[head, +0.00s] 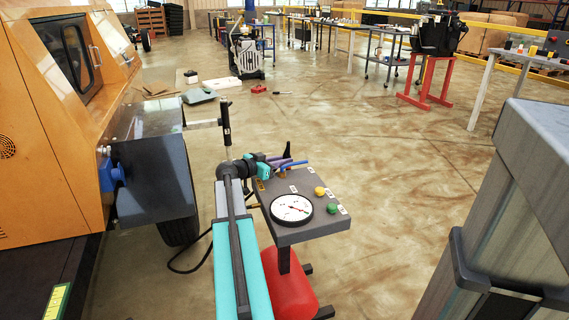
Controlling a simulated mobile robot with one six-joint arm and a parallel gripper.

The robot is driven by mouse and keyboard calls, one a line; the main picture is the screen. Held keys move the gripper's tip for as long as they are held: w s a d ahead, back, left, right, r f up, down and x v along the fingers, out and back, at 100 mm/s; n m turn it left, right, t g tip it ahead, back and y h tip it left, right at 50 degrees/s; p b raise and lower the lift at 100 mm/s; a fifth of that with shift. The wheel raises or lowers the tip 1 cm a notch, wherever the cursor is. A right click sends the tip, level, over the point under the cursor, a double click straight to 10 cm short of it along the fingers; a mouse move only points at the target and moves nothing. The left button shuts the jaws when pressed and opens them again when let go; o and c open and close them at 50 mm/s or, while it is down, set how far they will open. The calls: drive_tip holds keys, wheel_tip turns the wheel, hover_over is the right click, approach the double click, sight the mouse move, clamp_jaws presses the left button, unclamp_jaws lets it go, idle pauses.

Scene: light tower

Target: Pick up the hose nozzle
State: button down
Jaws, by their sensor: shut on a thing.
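My gripper (289,163) is at the far left corner of the grey gauge panel (322,226), beyond my teal arm. It has a teal body, with one purple and one blue finger. The fingers are close together, shut on what looks like the hose nozzle (288,149). Its dark, narrow tip points upward above the fingers. The fingers hide its middle, and its lower part is too small to make out. I cannot tell whether it is clear of the panel.
The panel carries a round gauge (292,208), a yellow knob (319,191) and a green knob (332,208), above a red tank (287,285). A black hose (186,270) loops to the floor. The orange machine (60,140) stands left. Open floor (430,160) lies right of the panel.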

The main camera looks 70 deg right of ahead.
wheel_tip(320, 180, up, 17)
drive_tip(key=p, duration=0.4)
idle(0.6)
